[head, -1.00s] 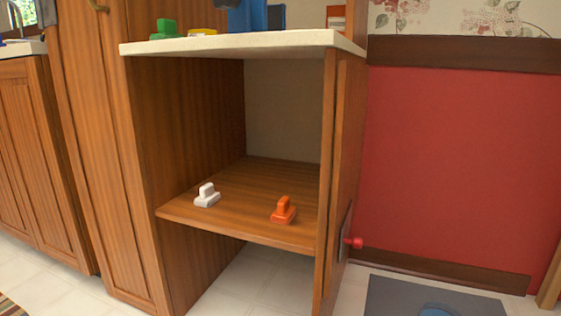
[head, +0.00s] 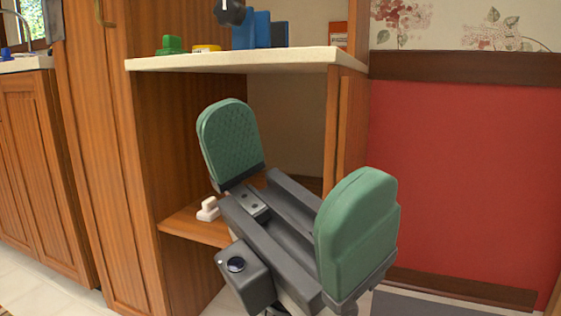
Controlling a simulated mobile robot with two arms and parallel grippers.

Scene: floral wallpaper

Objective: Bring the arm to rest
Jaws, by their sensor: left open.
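My left gripper (head: 292,180) is large in the head view, in front of the open wooden cabinet. Its two green padded fingers stand wide apart with nothing between them. It hides much of the cabinet's inside shelf (head: 178,228). My right gripper is not in view.
A white handled object (head: 208,209) is on the shelf, just left of my gripper. The pale countertop (head: 230,62) above bears a green object (head: 170,44), a yellow item (head: 206,48) and blue items (head: 250,30). A red wall (head: 460,180) is at right.

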